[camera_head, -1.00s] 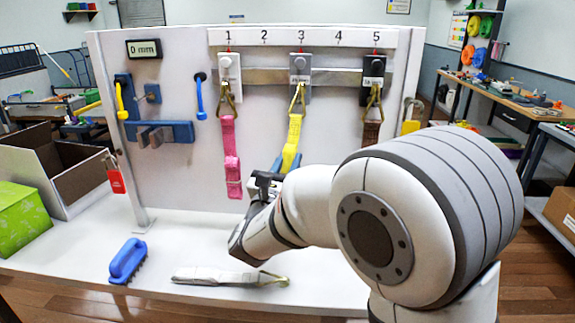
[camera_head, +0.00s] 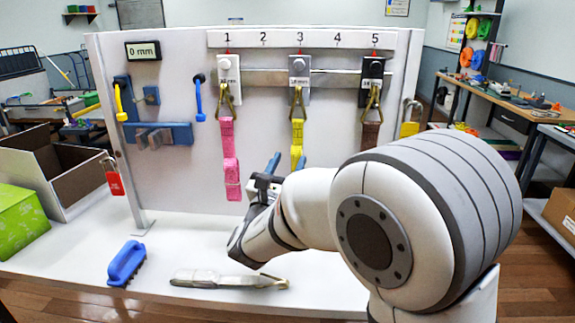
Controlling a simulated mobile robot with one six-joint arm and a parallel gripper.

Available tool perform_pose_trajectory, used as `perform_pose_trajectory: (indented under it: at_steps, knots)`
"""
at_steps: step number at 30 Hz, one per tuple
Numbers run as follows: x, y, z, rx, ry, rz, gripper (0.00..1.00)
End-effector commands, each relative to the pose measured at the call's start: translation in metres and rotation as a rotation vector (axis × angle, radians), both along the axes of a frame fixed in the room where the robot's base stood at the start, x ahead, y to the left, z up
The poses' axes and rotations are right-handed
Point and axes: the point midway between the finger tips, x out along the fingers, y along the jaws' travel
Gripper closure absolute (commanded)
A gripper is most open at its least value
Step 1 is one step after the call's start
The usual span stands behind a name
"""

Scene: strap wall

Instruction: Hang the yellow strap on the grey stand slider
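The yellow strap (camera_head: 297,138) hangs straight down by its metal ring from the grey slider (camera_head: 299,82) under number 3. Its lower end is hidden behind my arm. My gripper (camera_head: 287,161) is at the strap's lower part, with one blue fingertip on each side of it. The fingers are spread apart and the gripper looks open, with the strap showing between them. Whether a finger touches the strap I cannot tell.
A pink strap (camera_head: 229,160) hangs left on the white slider (camera_head: 228,75), and a brown strap (camera_head: 371,134) right on the black slider (camera_head: 373,78). A blue brush (camera_head: 127,262) and a pale strap (camera_head: 225,279) lie on the white table (camera_head: 190,240).

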Motion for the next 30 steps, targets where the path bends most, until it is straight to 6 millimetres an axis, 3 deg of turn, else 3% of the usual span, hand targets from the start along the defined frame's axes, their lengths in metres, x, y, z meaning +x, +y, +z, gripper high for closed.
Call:
perform_pose_trajectory:
  at_steps: [10, 24, 28, 30]
  knots:
    - [-0.005, 0.002, -0.003, 0.0, 0.001, 0.002, 0.52]
    - [-0.066, 0.021, -0.025, 0.0, 0.001, 0.003, 0.52]
    - [-0.069, 0.002, -0.026, 0.049, 0.023, -0.05, 0.52]
    - [-0.07, -0.029, -0.028, 0.121, 0.057, -0.125, 0.52]
